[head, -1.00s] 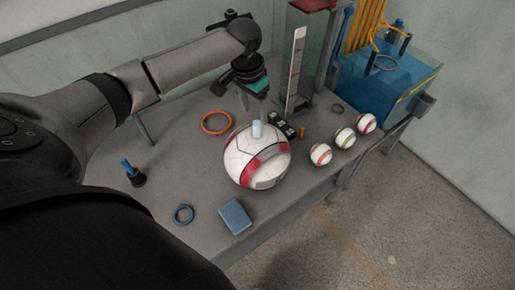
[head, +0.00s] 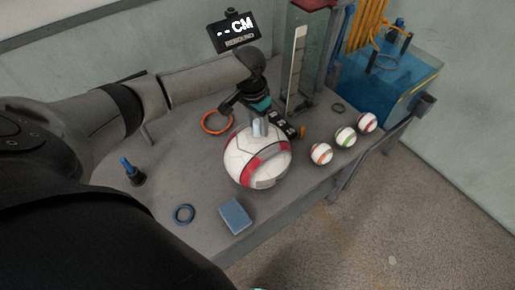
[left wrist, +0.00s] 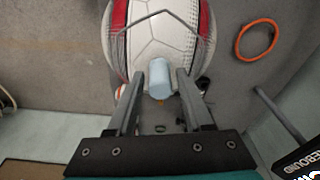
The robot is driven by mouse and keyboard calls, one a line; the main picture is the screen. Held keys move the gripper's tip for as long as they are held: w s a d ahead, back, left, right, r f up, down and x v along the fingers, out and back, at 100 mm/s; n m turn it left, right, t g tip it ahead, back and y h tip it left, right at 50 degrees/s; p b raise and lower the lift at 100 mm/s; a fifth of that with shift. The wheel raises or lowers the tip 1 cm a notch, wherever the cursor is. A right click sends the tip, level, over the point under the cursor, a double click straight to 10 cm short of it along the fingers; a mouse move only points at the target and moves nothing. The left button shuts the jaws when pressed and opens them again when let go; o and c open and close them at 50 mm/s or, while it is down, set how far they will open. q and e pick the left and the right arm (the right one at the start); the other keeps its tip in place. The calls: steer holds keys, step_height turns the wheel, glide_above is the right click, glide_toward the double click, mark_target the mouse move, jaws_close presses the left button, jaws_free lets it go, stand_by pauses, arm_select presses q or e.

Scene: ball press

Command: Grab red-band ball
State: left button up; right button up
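The small ball with a red band (head: 367,123) is the farthest of three small balls at the table's right edge. A large white ball with red bands (head: 240,155) stands mid-table, with a pale blue peg on its top. My left gripper (head: 261,128) is over this large ball, away from the small balls. In the left wrist view its two fingers (left wrist: 160,80) are apart, one on each side of the pale blue peg (left wrist: 161,79). I cannot tell whether they touch it. The large ball (left wrist: 160,40) fills the top there.
An orange-band ball (head: 321,154) and a green-band ball (head: 345,137) sit beside the red-band one. An orange ring (head: 203,122), blue block (head: 235,216) and blue ring (head: 184,214) lie around the large ball. A clear column and a blue bin (head: 375,90) stand behind.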

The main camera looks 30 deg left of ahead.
arm_select(q)
jaws_close()
steer(key=shift+r, duration=0.1)
stand_by(1.0)
